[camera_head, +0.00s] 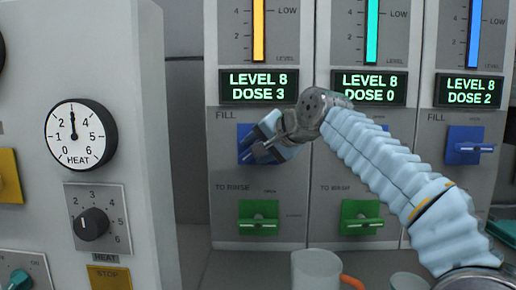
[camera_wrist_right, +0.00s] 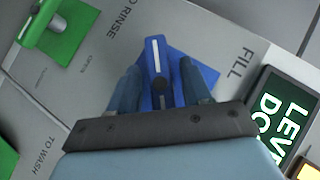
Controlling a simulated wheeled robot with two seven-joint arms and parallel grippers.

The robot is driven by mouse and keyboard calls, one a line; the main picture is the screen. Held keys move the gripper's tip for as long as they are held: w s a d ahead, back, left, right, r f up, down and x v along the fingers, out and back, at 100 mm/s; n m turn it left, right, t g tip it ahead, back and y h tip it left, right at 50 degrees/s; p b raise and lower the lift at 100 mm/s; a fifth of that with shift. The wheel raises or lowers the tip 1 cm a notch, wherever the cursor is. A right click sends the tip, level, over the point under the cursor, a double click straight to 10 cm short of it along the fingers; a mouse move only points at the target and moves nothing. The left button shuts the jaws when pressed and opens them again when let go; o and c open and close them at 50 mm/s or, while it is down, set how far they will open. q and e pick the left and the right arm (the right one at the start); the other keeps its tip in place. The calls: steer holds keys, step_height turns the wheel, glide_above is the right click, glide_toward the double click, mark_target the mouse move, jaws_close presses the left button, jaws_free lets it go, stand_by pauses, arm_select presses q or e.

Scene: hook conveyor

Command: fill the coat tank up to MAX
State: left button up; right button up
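Three tank panels stand side by side, with orange (camera_head: 258,30), teal (camera_head: 372,30) and blue (camera_head: 473,35) level bars. No tank name is readable, so I cannot tell which is the coat tank. Their displays read LEVEL 8 DOSE 3 (camera_head: 258,86), LEVEL 8 DOSE 0 (camera_head: 368,88) and LEVEL 8 DOSE 2 (camera_head: 470,91). My right gripper (camera_head: 263,143) is at the left panel's blue FILL valve (camera_wrist_right: 158,72). In the right wrist view its fingers stand either side of the lever, with small gaps. The bar tops and MAX marks are out of frame. My left gripper is not in view.
Another blue FILL valve (camera_head: 468,146) is at the right. A heat dial (camera_head: 80,134), knob (camera_head: 92,224) and STOP plate (camera_head: 109,277) are on the left cabinet. A pale mug (camera_head: 316,270) stands at the bottom.

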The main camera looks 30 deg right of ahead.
steer(key=shift+r, duration=0.1)
steer(key=v, duration=1.3)
steer(key=shift+s, duration=0.35)
steer(key=shift+r, duration=0.1)
